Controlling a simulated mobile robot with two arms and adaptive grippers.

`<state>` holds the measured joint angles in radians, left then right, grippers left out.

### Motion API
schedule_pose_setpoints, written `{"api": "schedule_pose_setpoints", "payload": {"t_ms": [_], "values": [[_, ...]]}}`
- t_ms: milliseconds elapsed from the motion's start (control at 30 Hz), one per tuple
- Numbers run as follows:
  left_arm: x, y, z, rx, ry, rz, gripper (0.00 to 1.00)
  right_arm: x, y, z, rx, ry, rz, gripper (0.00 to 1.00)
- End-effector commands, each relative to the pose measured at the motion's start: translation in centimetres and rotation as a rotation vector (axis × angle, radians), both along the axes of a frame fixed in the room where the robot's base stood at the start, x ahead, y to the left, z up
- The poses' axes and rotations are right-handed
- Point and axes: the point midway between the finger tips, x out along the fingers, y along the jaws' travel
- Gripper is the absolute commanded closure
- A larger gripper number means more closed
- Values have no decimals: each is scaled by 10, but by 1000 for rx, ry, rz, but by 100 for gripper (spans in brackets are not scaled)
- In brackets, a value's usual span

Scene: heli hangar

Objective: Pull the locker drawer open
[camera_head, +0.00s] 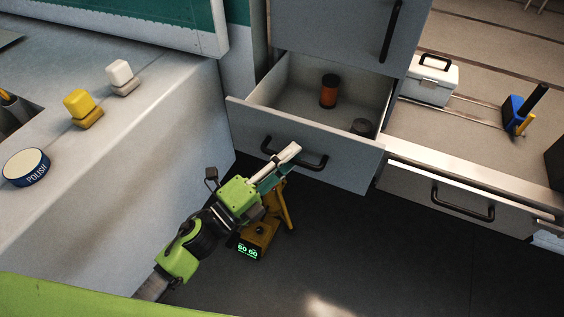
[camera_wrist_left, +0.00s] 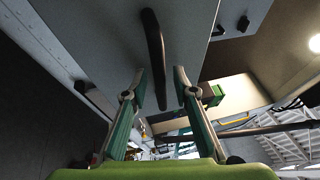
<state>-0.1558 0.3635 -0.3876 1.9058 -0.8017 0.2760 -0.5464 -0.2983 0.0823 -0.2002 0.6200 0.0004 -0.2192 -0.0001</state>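The grey locker drawer (camera_head: 300,150) stands pulled out of its cabinet in the head view, its inside showing. Its black bar handle (camera_head: 310,163) runs across the front; a black handle (camera_wrist_left: 153,45) also shows in the left wrist view. My right gripper is not in view.
An orange jar (camera_head: 329,91) and a dark round object (camera_head: 362,127) are in the drawer. A yellow device (camera_head: 259,235) stands on the dark floor below. Another drawer (camera_head: 460,195) is at the right. A white counter (camera_head: 170,120) borders the left. Floor at lower right is clear.

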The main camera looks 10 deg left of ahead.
Motion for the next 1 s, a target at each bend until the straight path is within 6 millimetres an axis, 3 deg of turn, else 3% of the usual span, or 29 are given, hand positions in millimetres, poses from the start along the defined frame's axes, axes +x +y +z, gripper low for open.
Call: {"api": "schedule_pose_setpoints", "payload": {"t_ms": [167, 600, 1000], "values": [[-15, 13, -5, 2, 5, 1, 74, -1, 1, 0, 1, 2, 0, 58], [-78, 67, -19, 1, 4, 1, 74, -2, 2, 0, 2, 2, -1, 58], [-89, 77, -21, 0, 0, -1, 74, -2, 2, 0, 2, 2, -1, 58]]}}
